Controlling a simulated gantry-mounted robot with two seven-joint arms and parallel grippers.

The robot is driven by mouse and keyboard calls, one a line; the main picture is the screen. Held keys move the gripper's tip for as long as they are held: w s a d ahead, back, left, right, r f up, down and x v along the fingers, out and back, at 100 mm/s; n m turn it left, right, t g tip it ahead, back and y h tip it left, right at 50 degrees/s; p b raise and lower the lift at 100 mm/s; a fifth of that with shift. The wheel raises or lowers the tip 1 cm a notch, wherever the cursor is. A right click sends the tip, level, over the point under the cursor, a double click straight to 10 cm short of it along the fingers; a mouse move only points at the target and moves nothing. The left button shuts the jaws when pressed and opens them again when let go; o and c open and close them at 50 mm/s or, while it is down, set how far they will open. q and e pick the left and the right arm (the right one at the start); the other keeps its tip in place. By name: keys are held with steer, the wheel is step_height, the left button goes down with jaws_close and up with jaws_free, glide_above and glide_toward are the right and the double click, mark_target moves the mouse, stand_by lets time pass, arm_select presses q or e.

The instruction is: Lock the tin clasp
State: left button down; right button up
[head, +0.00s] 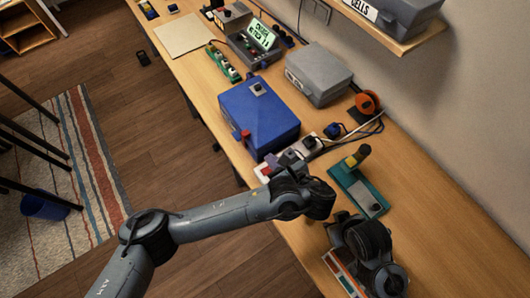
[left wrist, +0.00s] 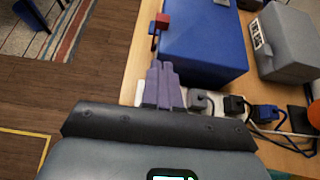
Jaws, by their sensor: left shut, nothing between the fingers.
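The tin is a blue box (head: 260,112) with its lid down, on the bench; it also shows in the left wrist view (left wrist: 203,40). Its red clasp (head: 245,134) sits on the side facing the bench's front edge, and shows as a red block at the tin's left corner in the left wrist view (left wrist: 162,20). Whether the clasp is locked is too small to tell. My left gripper (head: 287,157) is shut and empty beside the tin's near end, its fingertips (left wrist: 161,66) apart from the clasp.
A white power strip (head: 264,172) with dark plugs lies beside the tin, partly behind my left gripper. A grey case (head: 318,74) stands right of the tin.

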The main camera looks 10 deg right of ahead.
arm_select(q)
steer(key=shift+v, duration=0.95)
steer(key=s+a+f+n+g+h, duration=0.2)
steer(key=s+f+n+g+h, duration=0.3)
steer(key=s+n, duration=0.45)
steer(key=s+a+f+n+g, duration=0.1)
steer(key=s+a+n, duration=0.2)
steer(key=a+n, duration=0.55)
steer(key=s+a+f+n, duration=0.1)
steer(key=s+a+n, duration=0.3)
steer(key=a, duration=0.7)
steer(key=s+a+n+g, duration=0.1)
steer(key=s+a+n, duration=0.1)
steer(key=a+n, duration=0.6)
step_height(320, 180, up, 19)
steer(key=m+p, duration=0.1)
steer(key=p, duration=1.7)
steer(key=shift+w+a+f+p, duration=0.2)
steer(key=shift+w+f+p, duration=0.05)
steer(key=shift+w+p, duration=0.2)
